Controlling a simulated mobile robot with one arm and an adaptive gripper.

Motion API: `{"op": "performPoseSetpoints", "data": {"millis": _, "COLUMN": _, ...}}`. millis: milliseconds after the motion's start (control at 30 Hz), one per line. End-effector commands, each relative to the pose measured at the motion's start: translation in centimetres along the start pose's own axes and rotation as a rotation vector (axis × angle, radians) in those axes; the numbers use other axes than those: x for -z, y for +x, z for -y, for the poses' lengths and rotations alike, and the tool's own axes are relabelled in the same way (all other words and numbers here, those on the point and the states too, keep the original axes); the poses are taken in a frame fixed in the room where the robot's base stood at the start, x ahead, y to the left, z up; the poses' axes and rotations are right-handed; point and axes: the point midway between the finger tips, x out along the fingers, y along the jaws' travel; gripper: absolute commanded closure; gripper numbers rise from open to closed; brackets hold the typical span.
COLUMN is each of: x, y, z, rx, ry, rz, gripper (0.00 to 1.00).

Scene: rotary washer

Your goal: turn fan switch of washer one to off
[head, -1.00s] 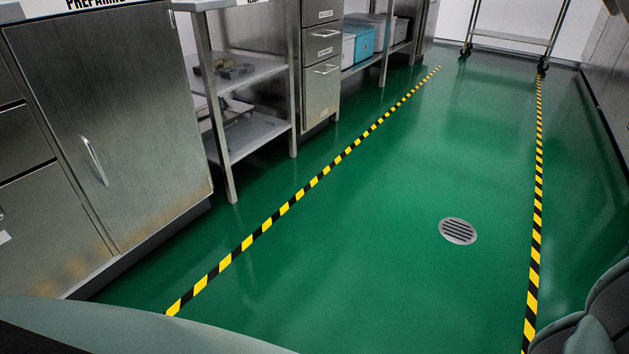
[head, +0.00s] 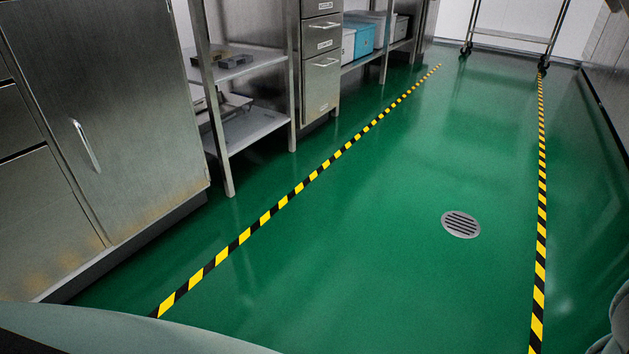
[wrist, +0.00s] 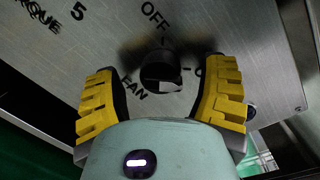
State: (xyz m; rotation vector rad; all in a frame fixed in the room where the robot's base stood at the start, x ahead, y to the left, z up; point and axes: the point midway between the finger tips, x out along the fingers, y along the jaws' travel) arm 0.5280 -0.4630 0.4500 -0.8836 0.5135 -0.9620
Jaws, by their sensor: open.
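In the wrist view a brushed-metal panel (wrist: 220,30) carries the printed words "OFF" and "FAN". A dark round fan switch (wrist: 160,72) sits between these labels. My gripper (wrist: 162,66) is open, with one yellow ribbed finger on each side of the switch. The picture does not settle whether either finger touches it. The switch's pointer direction is hard to make out in the shadow. The washer and its panel are not in the head view.
The panel also bears "TORQUE" and "5" at upper left. In the head view a steel cabinet (head: 110,130) and a shelved table (head: 250,125) line the left. A wheeled cart (head: 512,35) stands at the back. The green floor, with its drain (head: 460,224), is clear.

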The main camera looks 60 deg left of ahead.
Motion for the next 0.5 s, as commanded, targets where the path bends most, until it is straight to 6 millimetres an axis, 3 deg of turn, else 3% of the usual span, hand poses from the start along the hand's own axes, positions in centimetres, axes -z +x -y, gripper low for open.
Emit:
{"op": "performPoseSetpoints", "data": {"millis": 400, "x": -0.03, "y": 0.49, "z": 0.15, "rx": 0.002, "ry": 0.001, "rz": 0.0, "gripper": 0.26}}
{"op": "performPoseSetpoints", "data": {"millis": 500, "x": -0.04, "y": 0.49, "z": 0.13, "rx": 0.002, "ry": 0.001, "rz": 0.0, "gripper": 0.36}}
